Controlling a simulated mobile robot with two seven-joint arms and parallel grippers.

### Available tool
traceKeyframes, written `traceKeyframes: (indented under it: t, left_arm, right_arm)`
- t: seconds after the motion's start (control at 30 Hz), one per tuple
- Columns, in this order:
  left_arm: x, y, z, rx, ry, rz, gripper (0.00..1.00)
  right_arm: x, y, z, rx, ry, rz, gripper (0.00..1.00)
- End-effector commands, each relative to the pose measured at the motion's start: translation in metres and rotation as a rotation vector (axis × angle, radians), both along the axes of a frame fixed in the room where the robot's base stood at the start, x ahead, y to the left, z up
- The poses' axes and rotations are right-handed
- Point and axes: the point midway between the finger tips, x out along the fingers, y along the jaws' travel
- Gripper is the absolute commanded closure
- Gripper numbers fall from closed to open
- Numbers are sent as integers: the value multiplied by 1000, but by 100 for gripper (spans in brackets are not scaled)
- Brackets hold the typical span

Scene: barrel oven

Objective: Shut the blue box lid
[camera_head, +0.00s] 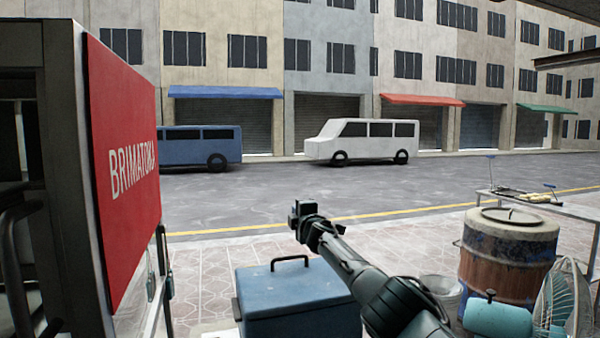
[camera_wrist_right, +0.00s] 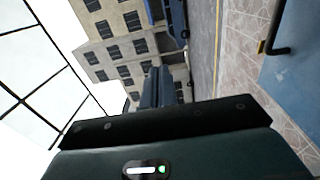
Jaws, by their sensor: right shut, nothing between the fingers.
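The blue box (camera_head: 300,322) stands at the bottom middle of the head view. Its blue lid (camera_head: 295,286) lies flat on top and looks shut, with a black bar handle (camera_head: 290,262). The lid also shows at the right edge of the right wrist view (camera_wrist_right: 297,85). My right gripper (camera_head: 301,209) is shut and empty. In the head view it appears just above and beyond the lid's far right part, apart from the handle. My right arm covers the box's right side. My left gripper is not in view.
A red sign panel (camera_head: 125,165) stands close on the left. A brown barrel (camera_head: 507,265), a teal fan (camera_head: 565,295) and a metal bucket (camera_head: 441,290) stand on the right, by a table (camera_head: 575,209). Paved ground (camera_head: 215,265) is clear beyond the box.

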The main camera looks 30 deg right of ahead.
Motion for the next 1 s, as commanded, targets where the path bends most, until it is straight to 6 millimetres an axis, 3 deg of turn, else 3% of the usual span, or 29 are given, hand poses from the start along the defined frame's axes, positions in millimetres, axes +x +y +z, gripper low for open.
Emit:
traceKeyframes:
  t: [0.03, 0.2, 0.4, 0.47, 0.63, 1.0]
  left_arm:
    - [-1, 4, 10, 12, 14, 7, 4]
    - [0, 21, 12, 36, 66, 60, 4]
    - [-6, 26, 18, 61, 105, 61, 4]
    - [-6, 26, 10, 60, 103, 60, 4]
    - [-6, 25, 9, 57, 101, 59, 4]
    - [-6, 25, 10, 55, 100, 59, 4]
  right_arm:
    - [-1, 0, 12, -1, 2, 0, 100]
    - [-6, 1, 36, -3, 1, 1, 100]
    - [-13, 3, 67, -2, 2, 2, 100]
    - [-14, 4, 68, -4, -3, 1, 100]
    - [-16, 4, 79, -1, -1, 1, 100]
    - [-17, 5, 81, 1, 2, 0, 100]
